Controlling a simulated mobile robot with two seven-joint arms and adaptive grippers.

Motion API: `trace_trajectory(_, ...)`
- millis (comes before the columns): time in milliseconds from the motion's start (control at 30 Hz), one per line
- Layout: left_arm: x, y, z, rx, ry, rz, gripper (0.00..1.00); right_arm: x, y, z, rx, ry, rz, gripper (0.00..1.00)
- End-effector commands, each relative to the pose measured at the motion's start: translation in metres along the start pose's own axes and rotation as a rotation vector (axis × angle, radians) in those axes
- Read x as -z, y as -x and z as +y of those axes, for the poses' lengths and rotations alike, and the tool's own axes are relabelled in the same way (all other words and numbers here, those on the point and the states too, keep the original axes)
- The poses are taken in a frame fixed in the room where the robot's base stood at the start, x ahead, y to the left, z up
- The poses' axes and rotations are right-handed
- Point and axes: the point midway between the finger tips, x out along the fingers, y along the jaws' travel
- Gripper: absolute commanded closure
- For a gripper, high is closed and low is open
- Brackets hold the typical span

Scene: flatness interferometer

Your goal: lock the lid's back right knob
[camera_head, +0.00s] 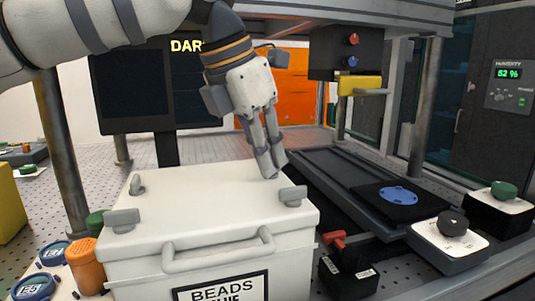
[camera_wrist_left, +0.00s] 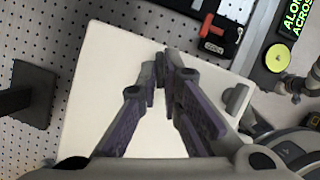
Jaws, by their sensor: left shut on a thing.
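The white box has a pale lid (camera_head: 205,192) with small grey knobs near its corners. My left gripper (camera_head: 270,170) reaches down to the lid's back right area, its fingers closed together. The lid's back right knob is hidden by the fingertips in the head view, and the gripper is shut on it. In the left wrist view the fingers (camera_wrist_left: 165,72) meet near the lid's edge. The front right knob (camera_head: 292,195) stands clear of the gripper. The back left knob (camera_head: 137,185) and front left knob (camera_head: 123,220) are also visible. My right gripper is not in view.
A red-handled black device (camera_head: 345,270) stands right of the box. A dark rail carries a black pad with a blue disc (camera_head: 398,195). An orange bottle (camera_head: 85,265) stands left of the box. A dark monitor (camera_head: 150,90) stands behind, and a grey frame spans overhead.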

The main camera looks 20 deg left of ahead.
Motion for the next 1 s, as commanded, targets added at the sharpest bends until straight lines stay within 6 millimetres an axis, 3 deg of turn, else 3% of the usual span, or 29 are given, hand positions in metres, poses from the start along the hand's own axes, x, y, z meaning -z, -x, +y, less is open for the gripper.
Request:
trace_trajectory(500,-0.0006,0.0004,0.0029,0.11,-0.266,-0.001,1.0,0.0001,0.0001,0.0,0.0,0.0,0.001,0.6)
trace_trajectory(1000,-0.0005,0.0006,0.0033,0.126,-0.306,0.0,1.0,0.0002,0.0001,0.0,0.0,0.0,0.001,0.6)
